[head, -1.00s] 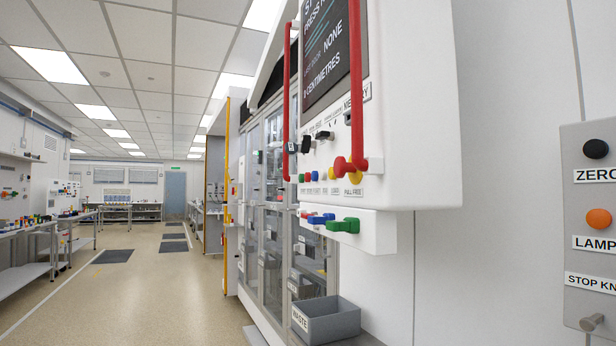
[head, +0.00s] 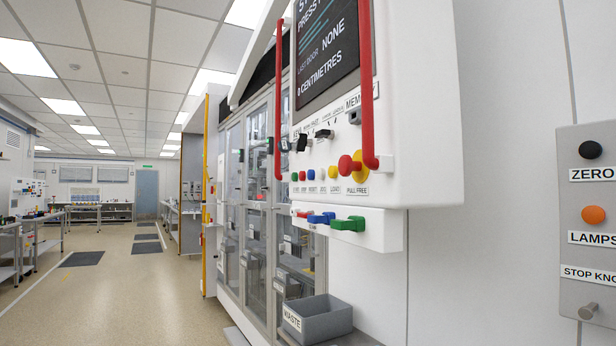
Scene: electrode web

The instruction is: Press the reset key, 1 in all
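The control panel (head: 425,150) is a white cabinet face on the right side of the aisle, seen at a steep angle. A row of small keys runs along its lower part: a green key (head: 294,177), a red key (head: 302,176), a blue key (head: 311,174), a pale key (head: 321,173) and a yellow key (head: 333,172). The small label under the blue key seems to read RESET. A dark screen (head: 327,50) above shows "LAST DOOR NONE" and "0 CENTIMETRES". Neither of my grippers is in view.
A red mushroom button (head: 347,166) stands beside the keys, and red handrails (head: 367,90) stick out in front. Coloured levers (head: 347,224) project below. A grey waste bin (head: 320,322) sits lower. A grey panel (head: 590,250) is at far right. The aisle floor (head: 110,290) at left is open.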

